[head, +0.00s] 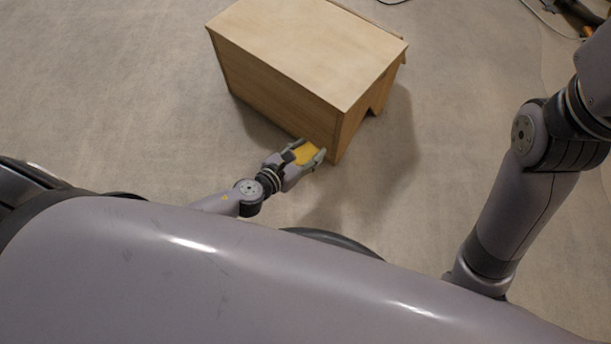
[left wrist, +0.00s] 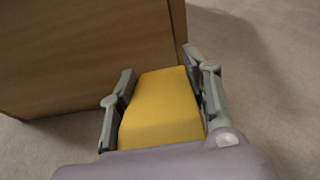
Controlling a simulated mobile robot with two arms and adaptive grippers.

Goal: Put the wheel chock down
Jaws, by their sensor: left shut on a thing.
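The wheel chock (head: 306,153) is a yellow block with a sloping top. My left gripper (head: 309,154) is shut on it, one finger on each side. In the left wrist view the chock (left wrist: 162,108) fills the space between the fingers of the left gripper (left wrist: 160,88). The chock is close to the lower front corner of a wooden cabinet; I cannot tell whether it touches the cabinet or the floor. My right arm comes in at the right of the head view, but its gripper is out of the picture.
The wooden box-like cabinet (head: 310,45) stands just beyond the left gripper, and its side panel (left wrist: 80,50) fills the upper left of the wrist view. The pale floor (head: 440,130) is clear to the right of it. Cables and some equipment (head: 580,15) lie at the far right.

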